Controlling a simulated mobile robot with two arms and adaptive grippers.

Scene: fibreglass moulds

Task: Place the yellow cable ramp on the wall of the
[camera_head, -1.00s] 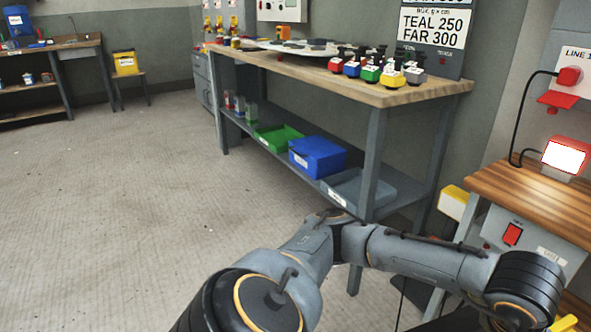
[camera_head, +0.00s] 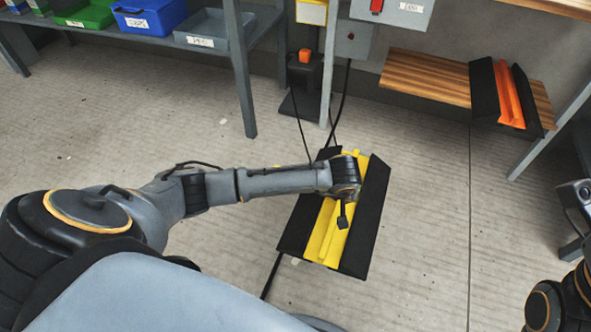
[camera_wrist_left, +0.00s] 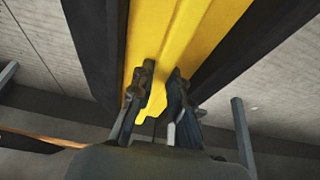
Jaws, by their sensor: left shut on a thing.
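The yellow cable ramp (camera_head: 325,232), with broad black side flaps, shows below the middle of the head view, in front of the low bench. My left gripper (camera_head: 343,214) is at the ramp's yellow middle, partly hidden by my wrist. In the left wrist view, the two fingers (camera_wrist_left: 158,96) are shut on a yellow ridge of the ramp (camera_wrist_left: 185,35). I cannot tell whether the ramp is clear of the floor. My right arm shows only in part at the right edge; its fingers are not visible.
A similar ramp with an orange middle (camera_head: 508,94) lies on a low wooden shelf (camera_head: 425,77) at the upper right. Black cables run near the held ramp, beside a black unit with an orange top (camera_head: 304,57). Blue bin (camera_head: 150,17) sits left. Floor at left is open.

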